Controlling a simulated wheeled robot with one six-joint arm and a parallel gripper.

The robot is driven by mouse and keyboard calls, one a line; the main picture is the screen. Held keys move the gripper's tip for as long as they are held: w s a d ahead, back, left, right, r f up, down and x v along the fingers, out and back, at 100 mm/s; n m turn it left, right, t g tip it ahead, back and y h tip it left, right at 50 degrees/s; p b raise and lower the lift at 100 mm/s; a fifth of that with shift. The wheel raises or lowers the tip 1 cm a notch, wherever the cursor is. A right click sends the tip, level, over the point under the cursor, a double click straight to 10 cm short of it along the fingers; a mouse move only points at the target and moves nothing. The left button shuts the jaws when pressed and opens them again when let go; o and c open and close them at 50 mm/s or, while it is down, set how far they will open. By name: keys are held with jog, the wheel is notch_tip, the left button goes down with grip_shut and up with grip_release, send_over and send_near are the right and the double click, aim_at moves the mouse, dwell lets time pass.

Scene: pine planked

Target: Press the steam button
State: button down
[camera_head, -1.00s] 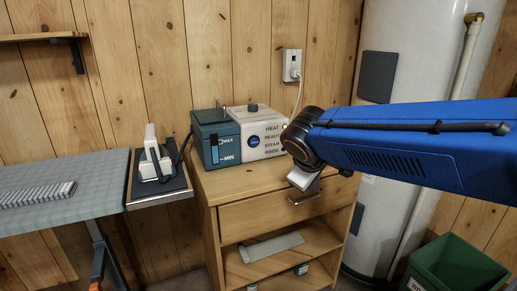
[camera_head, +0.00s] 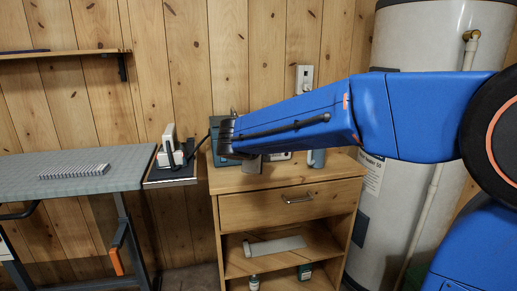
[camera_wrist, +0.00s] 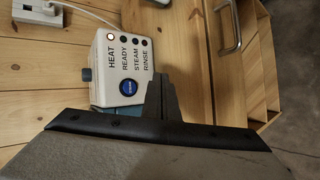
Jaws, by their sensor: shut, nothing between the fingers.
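The steam station, a white and teal box (camera_head: 222,130), stands on the wooden cabinet; my arm hides most of its front in the head view. In the wrist view its white panel (camera_wrist: 103,75) faces me, with labels HEAT, READY, STEAM and RINSE. A small round spot ends each label; the HEAT one (camera_wrist: 110,36) glows, and the STEAM one (camera_wrist: 135,41) is dark. A blue round disc (camera_wrist: 128,87) sits below the labels. My gripper (camera_wrist: 159,78) is shut and empty, its tips overlapping the panel's right edge in the picture. I cannot tell whether it touches.
The cabinet (camera_head: 230,181) has a drawer handle (camera_head: 297,198) in front. A white iron (camera_head: 171,148) stands on the ironing board's (camera_head: 75,165) end rest at left. A plugged-in cord (camera_wrist: 95,14) runs behind the station. A water heater (camera_head: 409,122) stands at right.

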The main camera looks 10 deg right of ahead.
jog(key=shift+w, duration=0.1)
jog(key=shift+w, duration=4.3)
jog(key=shift+w, duration=0.1)
jog(key=shift+w, duration=0.35)
jog(key=shift+w, duration=0.45)
jog(key=shift+s, duration=0.9)
jog(key=shift+s, duration=0.1)
jog(key=shift+s, duration=2.4)
